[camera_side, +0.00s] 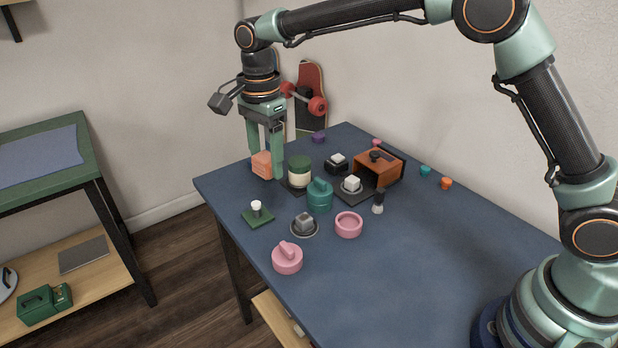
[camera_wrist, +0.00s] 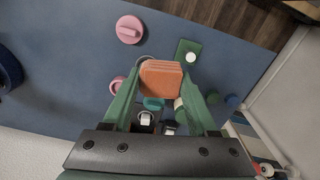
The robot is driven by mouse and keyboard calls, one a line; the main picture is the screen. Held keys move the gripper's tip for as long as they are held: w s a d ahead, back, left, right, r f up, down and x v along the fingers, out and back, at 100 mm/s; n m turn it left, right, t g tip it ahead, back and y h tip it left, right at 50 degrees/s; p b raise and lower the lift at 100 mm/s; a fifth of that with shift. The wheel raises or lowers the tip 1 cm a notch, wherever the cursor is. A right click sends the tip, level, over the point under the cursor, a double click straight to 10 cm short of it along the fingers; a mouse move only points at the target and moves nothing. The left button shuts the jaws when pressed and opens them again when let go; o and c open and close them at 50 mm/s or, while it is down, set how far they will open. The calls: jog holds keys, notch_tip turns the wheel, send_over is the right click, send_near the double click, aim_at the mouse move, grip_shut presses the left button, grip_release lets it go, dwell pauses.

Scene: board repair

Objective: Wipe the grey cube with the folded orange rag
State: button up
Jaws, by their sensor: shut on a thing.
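The folded orange rag (camera_side: 262,164) is between the fingers of my gripper (camera_side: 266,160), at the far left edge of the blue table. The wrist view shows the rag (camera_wrist: 160,79) as a layered block held at the fingertips. The grey cube (camera_side: 304,221) sits on a round grey dish nearer the front edge, to the right of and nearer than my gripper, apart from the rag. In the wrist view the cube is hidden behind the rag.
A teal lidded pot (camera_side: 320,196), pink ring (camera_side: 348,225), pink lid (camera_side: 287,258), and green board with a white knob (camera_side: 257,214) surround the dish. The table's right front is clear.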

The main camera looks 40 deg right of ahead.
aim_at(306, 219)
jog(key=shift+s+d+f+n, duration=0.65)
jog(key=shift+d+f+n, duration=0.5)
jog(key=shift+f, duration=1.15)
jog(key=shift+s+d+f+n, duration=0.6)
jog(key=shift+d+f+n, duration=0.55)
jog(key=shift+f, duration=1.15)
jog(key=shift+s+d+f+n, duration=0.65)
jog(key=shift+d+f+n, duration=0.5)
jog(key=shift+f, duration=1.15)
jog(key=shift+w+d+f, duration=0.1)
jog(key=shift+w+f, duration=0.15)
jog(key=shift+w, duration=1.85)
jog(key=shift+s, duration=1.85)
jog(key=shift+s+r, duration=0.15)
jog(key=shift+s, duration=0.1)
notch_tip(306, 219, up, 8)
jog(key=shift+w, duration=0.1)
